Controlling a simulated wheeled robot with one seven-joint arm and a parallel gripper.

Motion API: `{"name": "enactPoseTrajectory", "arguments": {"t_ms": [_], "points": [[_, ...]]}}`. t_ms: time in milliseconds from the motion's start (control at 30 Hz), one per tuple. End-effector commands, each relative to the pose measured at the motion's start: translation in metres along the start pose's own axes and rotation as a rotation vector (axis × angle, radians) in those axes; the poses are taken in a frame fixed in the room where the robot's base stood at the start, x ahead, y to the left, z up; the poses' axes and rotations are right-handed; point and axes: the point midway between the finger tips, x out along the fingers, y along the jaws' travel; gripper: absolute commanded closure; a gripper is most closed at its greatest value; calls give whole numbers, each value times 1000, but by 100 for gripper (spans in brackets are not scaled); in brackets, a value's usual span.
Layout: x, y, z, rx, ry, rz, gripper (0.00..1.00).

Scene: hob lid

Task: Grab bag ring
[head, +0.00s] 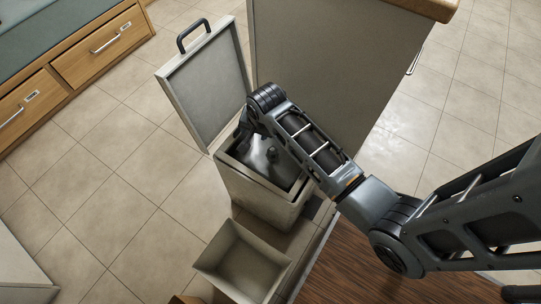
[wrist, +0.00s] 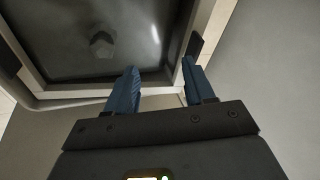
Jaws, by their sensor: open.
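A dark, shiny bag (head: 262,163) lines the open bin (head: 258,199). It also fills the top of the wrist view (wrist: 75,50). A small dark lump (head: 272,154) stands up from the bag, and a blurred, angular lump shows on it in the wrist view (wrist: 102,44). I cannot tell whether this is the bag ring. My gripper (wrist: 160,84) is open, with two blue fingers apart and nothing between them. Its fingertips overlap the bin's near rim in the wrist view. In the head view its fingers are hard to make out against the bin.
The bin's lid (head: 207,88) stands open behind it, with a dark handle (head: 193,34) on top. A grey cabinet side (head: 325,70) rises close behind the bin. An empty open box (head: 242,265) stands in front. A dark tab (wrist: 195,46) sits on the bin rim. Tiled floor is clear at left.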

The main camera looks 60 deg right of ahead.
Motion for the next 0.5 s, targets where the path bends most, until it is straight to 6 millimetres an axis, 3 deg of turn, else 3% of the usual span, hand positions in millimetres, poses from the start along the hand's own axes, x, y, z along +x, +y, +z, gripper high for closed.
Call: {"name": "enactPoseTrajectory", "arguments": {"t_ms": [33,200,333,500], "points": [[9,-16,-8,58,-27,23,47],[12,-49,-24,216,-117,113,47],[9,-64,-30,285,-158,156,47],[13,-68,-30,316,-179,179,47]]}}
